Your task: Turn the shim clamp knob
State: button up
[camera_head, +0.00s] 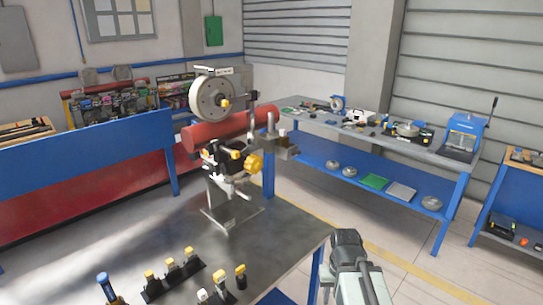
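A wheel assembly stands on a metal fixture (232,212) on the grey workbench (290,232). A large lobed yellow knob (255,162) sits at the fixture's right side, below a red tube (215,131). A smaller yellow handle (236,154) is just left of it. No label shows which yellow part is the shim clamp knob. Part of my grey arm rises at the bottom right, beyond the bench's right edge and apart from the fixture. I see no gripper fingers.
Yellow-topped tools (172,268) and a blue-topped tool (107,288) stand at the bench's front. A blue bench (445,190) with parts is behind right, and a blue-and-red one (90,150) at left. Floor is open right of the workbench.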

aim_at(294, 153)
jog(key=z, duration=1.2)
jog(key=k, duration=2)
jog(key=u, duration=1.35)
jog(key=i, duration=1.5)
jog(key=z, duration=0.1)
